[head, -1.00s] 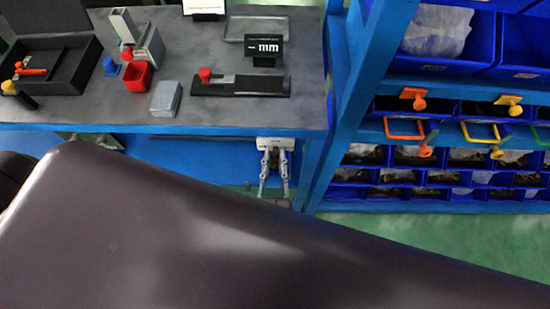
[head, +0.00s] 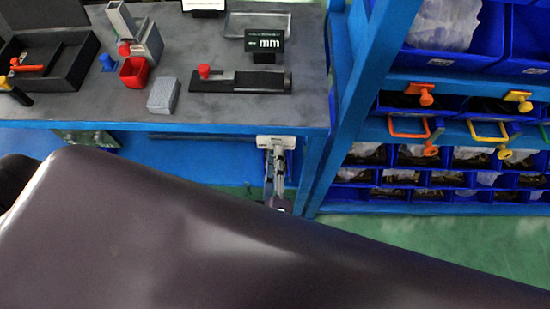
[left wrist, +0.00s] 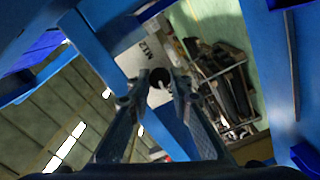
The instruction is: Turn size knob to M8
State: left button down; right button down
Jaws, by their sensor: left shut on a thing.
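The size knob (left wrist: 160,77) is a small dark round piece in the left wrist view, between my fingertips. It sits on a pale plate (left wrist: 146,48) with a printed M12 mark, seen tilted. That plate shows in the head view as a white plate (head: 276,142) on the blue bench front. My left gripper (left wrist: 160,82) is shut on the knob; it also shows in the head view (head: 279,158) at the plate. An M8 mark and the knob's pointing direction cannot be made out. My right gripper is not in view.
The workbench top (head: 215,50) above holds a red cup (head: 134,72), a grey block (head: 163,95), a black slide gauge (head: 240,82), an mm display (head: 265,43) and a black tray (head: 75,62). A blue rack post (head: 350,110) stands close to the right, with blue bins (head: 465,108) beyond.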

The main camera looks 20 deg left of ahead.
pick_arm(q)
jog(key=shift+f+n+b, duration=0.15)
jog(key=shift+n+b, duration=0.15)
jog(key=shift+n, duration=0.8)
jog(key=c, duration=1.7)
grip_release()
jog(key=shift+c, duration=0.2)
jog(key=shift+s, duration=0.1)
jog(key=v, duration=0.7)
jog(key=shift+s, duration=0.25)
jog(key=shift+d, duration=0.1)
